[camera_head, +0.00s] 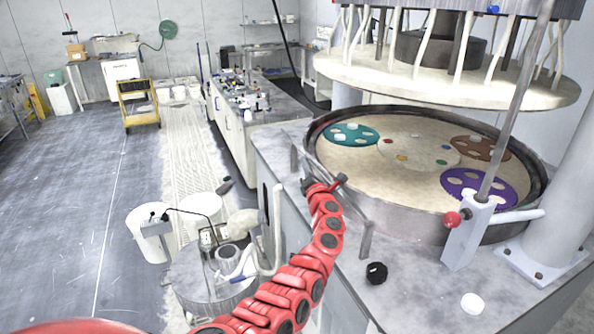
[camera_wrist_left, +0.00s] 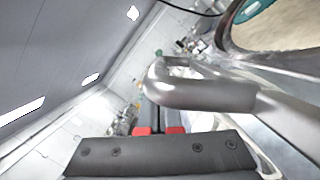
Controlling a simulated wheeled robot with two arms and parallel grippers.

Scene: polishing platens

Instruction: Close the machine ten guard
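The polishing machine has a large round platen tub (camera_head: 330,165) with a tan platen inside. A grey metal bar (camera_head: 352,215), apparently part of the guard, runs along the tub's near left side, with upright ends. My red left arm reaches up from the bottom, and my left gripper (camera_head: 325,184) is at this bar. My right gripper is out of view.
A red-knobbed lever post (camera_head: 468,225) stands at right. The upper plate (camera_head: 440,82) hangs above the tub. A round grey cart (camera_head: 205,280) stands left of my arm.

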